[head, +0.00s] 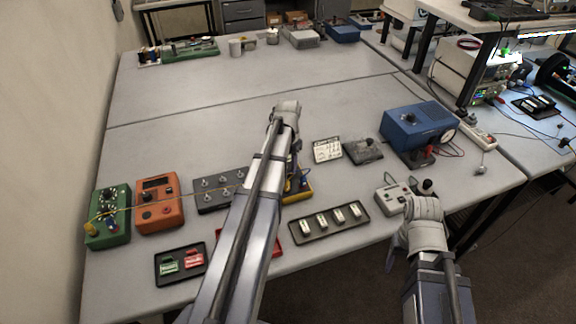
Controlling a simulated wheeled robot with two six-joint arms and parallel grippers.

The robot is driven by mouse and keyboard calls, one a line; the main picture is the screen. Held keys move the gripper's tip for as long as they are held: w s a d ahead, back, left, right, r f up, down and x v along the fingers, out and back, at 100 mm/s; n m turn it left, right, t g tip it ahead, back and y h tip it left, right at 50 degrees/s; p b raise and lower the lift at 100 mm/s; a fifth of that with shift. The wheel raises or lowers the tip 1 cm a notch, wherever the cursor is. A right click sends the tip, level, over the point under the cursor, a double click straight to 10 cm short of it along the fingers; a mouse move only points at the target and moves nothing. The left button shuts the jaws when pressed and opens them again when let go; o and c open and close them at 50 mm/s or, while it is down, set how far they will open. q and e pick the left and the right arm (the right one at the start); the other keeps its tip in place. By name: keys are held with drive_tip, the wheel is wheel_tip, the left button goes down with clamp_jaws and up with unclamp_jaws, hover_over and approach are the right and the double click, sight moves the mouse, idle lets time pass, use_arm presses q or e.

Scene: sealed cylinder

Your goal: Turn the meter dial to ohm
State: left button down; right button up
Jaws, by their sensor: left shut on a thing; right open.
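A yellow meter (298,188) lies near the middle of the table, largely hidden behind my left arm. Its dial cannot be made out. My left gripper (293,165) hangs down over the yellow meter, mostly covered by my own arm. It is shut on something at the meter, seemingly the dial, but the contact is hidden. My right gripper (391,257) is open at the table's right front edge, beneath my bent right arm and away from the meter. It is only partly seen.
Left of the meter are a dark switch box (217,188), an orange box (158,207) and a green box (109,219). Trays with small parts (328,222) lie in front. A blue box (418,128) stands at the right. The table's rear half is mostly clear.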

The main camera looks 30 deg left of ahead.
sight(288, 168)
idle(0.3)
use_arm(q)
drive_tip(key=c, duration=0.5)
unclamp_jaws()
wheel_tip(288, 168, up, 8)
drive_tip(key=p, duration=0.8)
drive_tip(key=shift+f, duration=0.15)
